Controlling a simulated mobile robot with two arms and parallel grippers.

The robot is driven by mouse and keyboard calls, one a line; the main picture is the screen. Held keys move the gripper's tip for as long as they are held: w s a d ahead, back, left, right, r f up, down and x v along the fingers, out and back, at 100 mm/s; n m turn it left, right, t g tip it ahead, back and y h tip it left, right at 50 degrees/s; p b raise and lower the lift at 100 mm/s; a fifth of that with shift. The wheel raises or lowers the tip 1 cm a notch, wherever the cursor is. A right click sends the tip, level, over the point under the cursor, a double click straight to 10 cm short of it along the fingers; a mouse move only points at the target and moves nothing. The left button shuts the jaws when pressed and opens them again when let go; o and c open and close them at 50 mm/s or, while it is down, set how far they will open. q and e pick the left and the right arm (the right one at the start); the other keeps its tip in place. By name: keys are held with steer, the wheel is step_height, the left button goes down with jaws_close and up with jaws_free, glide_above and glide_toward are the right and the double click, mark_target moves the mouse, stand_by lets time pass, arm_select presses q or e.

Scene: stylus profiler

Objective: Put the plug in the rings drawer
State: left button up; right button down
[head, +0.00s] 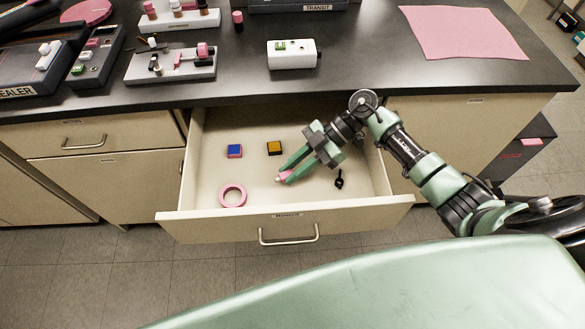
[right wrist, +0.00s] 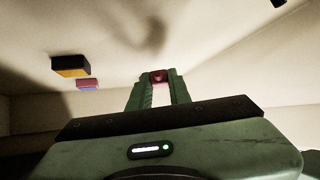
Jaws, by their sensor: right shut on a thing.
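The drawer (head: 350,212) is pulled open below the counter; its front label is too small to read surely. My right gripper (head: 284,177) is inside the drawer's outline, low over its floor. It is shut on a small pink piece (head: 287,174), likely the plug, with a pale tip showing in the head view. The piece also shows dark pink between the fingertips in the right wrist view (right wrist: 158,76). I cannot tell whether it touches the drawer floor. My left gripper is not in view.
In the drawer lie a pink ring (head: 232,196), a blue-topped block (head: 235,151), a yellow-topped block (head: 274,148) and a small black item (head: 339,180). The counter (head: 365,75) above holds a white box (head: 292,54), a pink mat (head: 468,33) and several fixtures. Free drawer floor surrounds the gripper.

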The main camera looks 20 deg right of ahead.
steer(key=shift+f, duration=0.5)
steer(key=c, duration=1.3)
jaws_free()
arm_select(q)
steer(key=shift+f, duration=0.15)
arm_select(e)
steer(key=shift+r, duration=0.1)
steer(key=shift+r, duration=0.2)
steer(key=p+v, duration=0.2)
steer(key=v, duration=0.1)
steer(key=p+v, duration=0.2)
steer(key=v, duration=0.2)
steer(key=shift+r, duration=0.45)
steer(key=shift+w+d, duration=0.1)
steer(key=shift+d, duration=0.3)
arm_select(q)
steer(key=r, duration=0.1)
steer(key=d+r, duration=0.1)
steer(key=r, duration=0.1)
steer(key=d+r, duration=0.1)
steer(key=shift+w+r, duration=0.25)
arm_select(e)
steer(key=shift+a, duration=0.1)
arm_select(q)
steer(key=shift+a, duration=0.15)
arm_select(e)
steer(key=shift+a, duration=0.15)
